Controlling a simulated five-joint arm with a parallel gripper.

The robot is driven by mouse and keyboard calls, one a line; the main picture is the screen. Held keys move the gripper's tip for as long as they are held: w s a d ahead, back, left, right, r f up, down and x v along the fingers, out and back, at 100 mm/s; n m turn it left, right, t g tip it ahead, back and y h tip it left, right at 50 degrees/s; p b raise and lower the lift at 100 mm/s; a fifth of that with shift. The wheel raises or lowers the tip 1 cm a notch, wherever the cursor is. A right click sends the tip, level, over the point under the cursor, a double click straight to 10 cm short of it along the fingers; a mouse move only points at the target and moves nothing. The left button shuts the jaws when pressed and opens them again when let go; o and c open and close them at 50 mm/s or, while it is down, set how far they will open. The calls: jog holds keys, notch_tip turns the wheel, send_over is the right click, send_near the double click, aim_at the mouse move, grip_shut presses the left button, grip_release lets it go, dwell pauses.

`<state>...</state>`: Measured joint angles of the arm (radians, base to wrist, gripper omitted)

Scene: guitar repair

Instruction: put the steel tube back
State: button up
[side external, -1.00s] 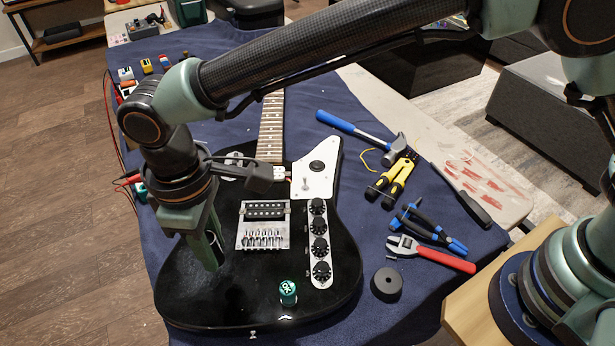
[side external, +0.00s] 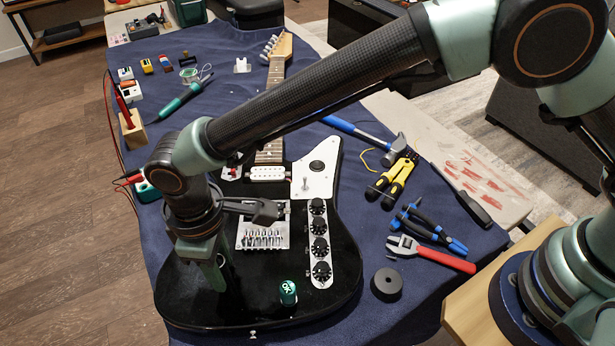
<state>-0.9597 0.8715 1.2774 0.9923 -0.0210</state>
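My gripper (side external: 216,278) points down over the lower left part of the black guitar body (side external: 190,300), left of the metal bridge. Its fingers are dark and partly hidden by the wrist, so I cannot tell whether they are open or shut. I cannot clearly make out the steel tube; a small pale glint shows between the fingers, but it is too small to identify. A black round piece with a hole in its top (side external: 386,284) stands on the blue cloth, right of the guitar.
A green cylinder marked OK (side external: 288,292) stands on the guitar body. Control knobs (side external: 320,245) rise to its right. Pliers (side external: 432,230), a red-handled wrench (side external: 430,253) and a hammer (side external: 360,135) lie right of the guitar. A green soldering iron (side external: 185,95) lies behind my arm.

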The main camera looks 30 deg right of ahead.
jog(key=shift+o, duration=0.9)
notch_tip(320, 180, up, 12)
jog(key=w+d+r+m, duration=0.2)
jog(key=w+d+r, duration=0.35)
jog(key=d, duration=0.35)
jog(key=w+d+r+m+t+y, duration=0.1)
jog(key=d+r+m+t, duration=0.2)
jog(key=d, duration=1)
jog(key=s+d+m+t, duration=0.1)
jog(key=s+d+m, duration=0.2)
jog(key=d, duration=0.7)
jog(key=s+d+m+t+h, duration=0.1)
jog(key=s+d+m, duration=0.2)
jog(key=d, duration=0.7)
jog(key=shift+s+d+f+t, duration=0.3)
jog(key=shift+s+f, duration=0.1)
jog(key=shift+s, duration=0.5)
